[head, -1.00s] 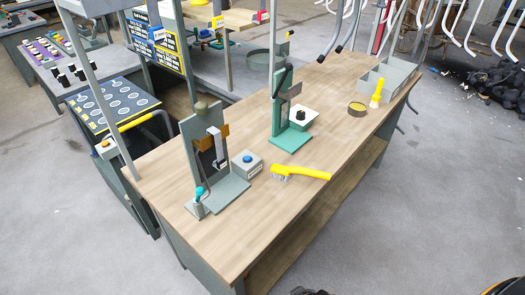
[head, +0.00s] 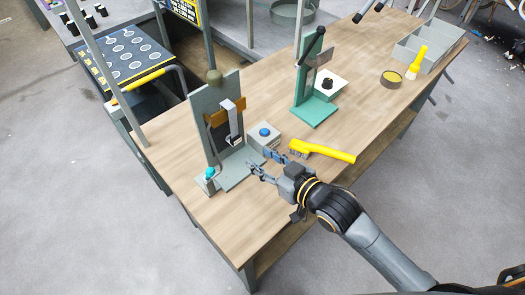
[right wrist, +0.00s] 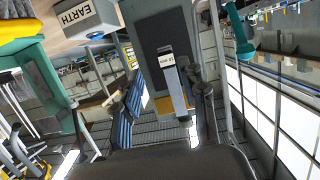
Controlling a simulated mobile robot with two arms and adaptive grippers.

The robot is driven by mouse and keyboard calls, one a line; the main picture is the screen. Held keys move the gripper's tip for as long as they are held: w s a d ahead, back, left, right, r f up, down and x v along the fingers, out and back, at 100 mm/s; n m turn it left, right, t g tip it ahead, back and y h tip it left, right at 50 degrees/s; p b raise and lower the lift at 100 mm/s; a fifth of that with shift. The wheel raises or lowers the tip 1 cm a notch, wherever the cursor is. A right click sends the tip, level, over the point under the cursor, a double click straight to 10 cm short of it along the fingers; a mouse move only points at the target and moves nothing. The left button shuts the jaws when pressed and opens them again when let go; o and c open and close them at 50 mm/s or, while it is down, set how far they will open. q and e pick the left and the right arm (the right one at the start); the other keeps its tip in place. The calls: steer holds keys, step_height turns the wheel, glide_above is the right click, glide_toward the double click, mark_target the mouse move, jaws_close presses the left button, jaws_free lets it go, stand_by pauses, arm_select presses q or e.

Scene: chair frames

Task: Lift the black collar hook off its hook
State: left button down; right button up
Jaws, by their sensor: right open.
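A grey upright stand (head: 203,100) rises from a flat base at the left part of the bench. My right gripper (head: 262,160) is open and empty, in front of the stand's base. In the right wrist view its fingers (right wrist: 165,108) are spread, with the strap-like piece appearing between them.
A grey box with a blue button (head: 264,133) stands beside the stand. A green stand (head: 309,105), a yellow-handled brush (head: 417,62) and a grey bin (head: 426,45) stand farther back. The bench front is clear.

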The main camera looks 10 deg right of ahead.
mark_target(237, 141)
steer(key=shift+y, duration=0.4)
steer(key=b+x, duration=0.1)
steer(key=x, duration=0.1)
steer(key=r+b+x, duration=0.1)
steer(key=b+x, duration=0.1)
steer(key=x, duration=0.1)
steer(key=b+x, duration=0.1)
steer(key=x, duration=0.2)
steer(key=shift+w+a+r+b, duration=0.15)
steer(key=shift+w+a+b, duration=0.05)
steer(key=shift+a+b, duration=0.1)
steer(key=shift+w+a, duration=0.1)
steer(key=shift+w, duration=0.1)
steer(key=shift+c, duration=0.8)
steer(key=shift+r, duration=0.1)
steer(key=c, duration=0.7)
steer(key=shift+s, duration=0.1)
jaws_close()
